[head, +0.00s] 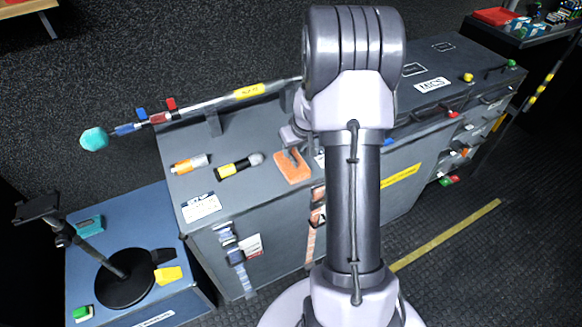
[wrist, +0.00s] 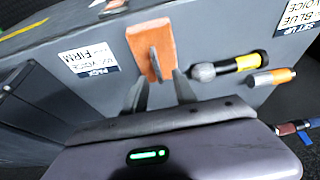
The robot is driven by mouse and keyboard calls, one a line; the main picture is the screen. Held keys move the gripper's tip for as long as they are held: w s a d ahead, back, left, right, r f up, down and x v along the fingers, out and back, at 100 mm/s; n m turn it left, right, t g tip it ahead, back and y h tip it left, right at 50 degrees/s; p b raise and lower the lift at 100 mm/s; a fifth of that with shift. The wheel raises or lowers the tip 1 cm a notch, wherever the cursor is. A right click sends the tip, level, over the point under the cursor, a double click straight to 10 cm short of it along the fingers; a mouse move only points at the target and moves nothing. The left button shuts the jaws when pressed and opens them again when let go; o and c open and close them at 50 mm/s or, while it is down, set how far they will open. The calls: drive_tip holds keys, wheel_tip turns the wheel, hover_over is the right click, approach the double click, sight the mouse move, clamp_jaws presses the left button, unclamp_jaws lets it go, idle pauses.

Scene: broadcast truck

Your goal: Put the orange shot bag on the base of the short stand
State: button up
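The orange shot bag (head: 292,168) lies on the grey case top, just left of my arm in the head view. In the wrist view the orange shot bag (wrist: 151,38) shows a dark upright strap or handle on top. My gripper (wrist: 158,86) is open and empty, its two fingers apart and pointing towards the bag's handle end; I cannot tell whether they touch it. In the head view my arm hides most of the gripper. The short stand (head: 92,251) stands on a low blue case at the lower left. Its round black base (head: 122,291) is partly bare.
The low blue case (head: 185,215) adjoins the grey case.

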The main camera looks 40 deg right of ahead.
sight(292, 155)
drive_tip(key=x, duration=0.1)
drive_tip(key=b+x, duration=0.1)
drive_tip(key=x, duration=0.1)
drive_tip(key=b+x, duration=0.1)
drive_tip(key=x, duration=0.1)
drive_tip(key=shift+d+f, duration=0.1)
drive_tip(key=shift+d, duration=0.2)
drive_tip(key=shift+s, duration=0.1)
drive_tip(key=shift+r, duration=0.2)
drive_tip(key=shift+c, duration=1.1)
clamp_jaws()
